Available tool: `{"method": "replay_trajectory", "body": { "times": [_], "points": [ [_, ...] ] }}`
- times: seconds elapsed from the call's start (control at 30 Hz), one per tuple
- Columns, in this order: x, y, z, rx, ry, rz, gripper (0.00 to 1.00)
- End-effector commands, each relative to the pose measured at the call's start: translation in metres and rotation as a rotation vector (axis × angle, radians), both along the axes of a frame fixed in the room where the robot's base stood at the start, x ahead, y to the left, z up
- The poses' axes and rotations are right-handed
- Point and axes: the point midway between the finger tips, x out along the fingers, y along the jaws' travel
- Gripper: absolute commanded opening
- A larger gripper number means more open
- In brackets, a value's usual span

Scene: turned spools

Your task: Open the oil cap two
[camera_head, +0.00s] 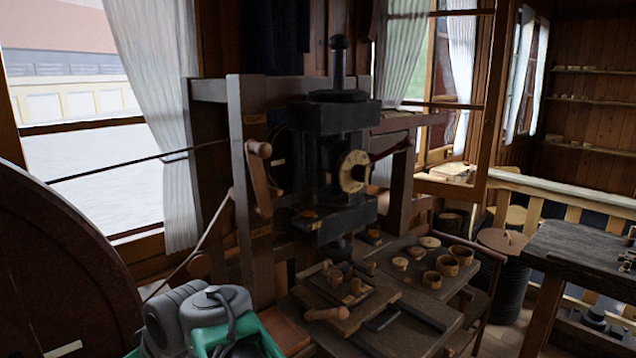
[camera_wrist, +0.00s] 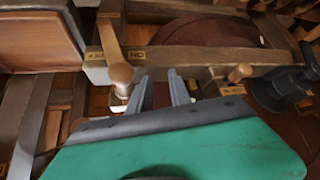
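The dark machine (camera_head: 335,140) stands in the middle of the head view. Two small orange-topped fittings sit low on it, one on the left (camera_head: 309,214) and one on the right (camera_head: 375,234). They could be the oil caps, but I cannot tell which is cap two. My gripper's fingers (camera_wrist: 159,88) show in the wrist view, apart with nothing held between them. They point at the wooden frame, near a wooden-handled lever (camera_wrist: 120,72). In the head view my grey and green arm is at bottom left; the fingertips are not clear there.
A bench (camera_head: 415,262) with wooden cups and discs stands right of the machine. A tray (camera_head: 340,318) with several turned pieces lies in front. A large dark wheel (camera_head: 60,270) fills the left. Another table (camera_head: 580,250) is at far right.

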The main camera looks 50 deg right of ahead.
Motion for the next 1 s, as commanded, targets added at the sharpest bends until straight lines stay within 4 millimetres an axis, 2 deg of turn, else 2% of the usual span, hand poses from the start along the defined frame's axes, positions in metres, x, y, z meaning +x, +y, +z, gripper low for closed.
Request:
{"method": "replay_trajectory", "body": {
  "times": [0.03,0.07,0.13,0.23,0.3,0.4,0.47,0.5,0.6,0.73,0.83,1.0],
  "points": [
    [0.015,-0.030,0.023,-0.005,-0.074,-0.027,0.24],
    [0.023,-0.051,0.033,-0.005,-0.124,-0.059,0.24],
    [0.038,-0.110,0.069,-0.018,-0.265,-0.138,0.24],
    [0.034,-0.205,0.126,-0.066,-0.480,-0.254,0.24],
    [0.012,-0.266,0.166,-0.114,-0.620,-0.328,0.24],
    [-0.033,-0.332,0.215,-0.190,-0.785,-0.411,0.24],
    [-0.057,-0.356,0.235,-0.229,-0.855,-0.443,0.24],
    [-0.070,-0.375,0.228,-0.203,-0.881,-0.497,0.24],
    [-0.088,-0.398,0.226,-0.183,-0.928,-0.562,0.24],
    [-0.083,-0.397,0.227,-0.183,-0.928,-0.557,0.24],
    [-0.073,-0.402,0.228,-0.179,-0.926,-0.556,0.24],
    [-0.042,-0.417,0.229,-0.177,-0.925,-0.555,0.24]
  ]
}}
